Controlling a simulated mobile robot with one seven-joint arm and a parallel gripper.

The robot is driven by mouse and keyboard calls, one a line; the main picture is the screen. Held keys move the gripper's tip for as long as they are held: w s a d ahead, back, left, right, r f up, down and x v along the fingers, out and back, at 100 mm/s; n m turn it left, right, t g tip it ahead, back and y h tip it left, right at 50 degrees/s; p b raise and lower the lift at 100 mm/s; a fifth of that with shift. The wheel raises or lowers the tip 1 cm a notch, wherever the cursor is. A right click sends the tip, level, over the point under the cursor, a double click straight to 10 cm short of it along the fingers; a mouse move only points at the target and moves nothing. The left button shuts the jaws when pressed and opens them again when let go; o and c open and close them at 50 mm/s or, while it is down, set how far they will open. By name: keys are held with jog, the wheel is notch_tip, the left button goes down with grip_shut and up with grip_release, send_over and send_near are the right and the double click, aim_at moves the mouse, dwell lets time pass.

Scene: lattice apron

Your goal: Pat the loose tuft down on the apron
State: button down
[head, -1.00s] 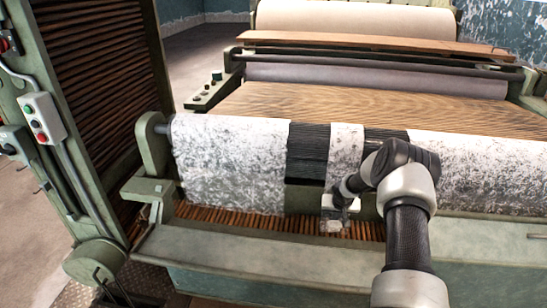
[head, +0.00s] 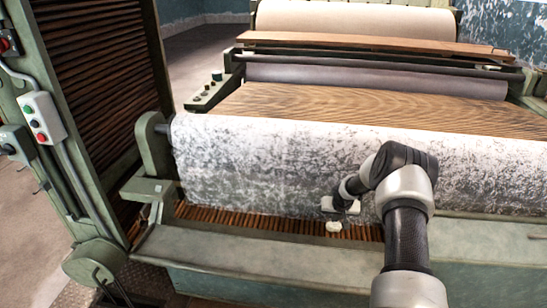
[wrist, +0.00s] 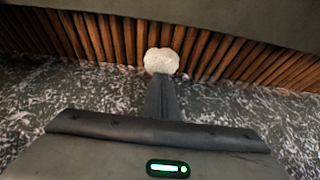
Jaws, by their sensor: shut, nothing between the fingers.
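The loose tuft (head: 333,227) is a small off-white clump on the brown slatted apron (head: 255,223), just below the fibre-covered roller. In the wrist view the tuft (wrist: 161,61) looks rounded and sits across several slats of the apron (wrist: 95,38). My gripper (head: 335,217) is shut and empty, right above the tuft in the head view. In the wrist view the shut fingers (wrist: 162,82) point at the tuft, and their tip meets its near edge in the picture. I cannot tell whether they touch it. The fingertips are hard to make out in the head view.
The wide roller (head: 240,165) wrapped in mottled white fibre lies close behind my gripper. A grey-green ledge (head: 240,250) runs along the front of the apron. A green side frame (head: 95,220) stands at the left, with a button box (head: 42,118).

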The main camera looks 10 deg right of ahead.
notch_tip(320, 180, up, 8)
jog(key=p, duration=0.4)
dwell(0.5)
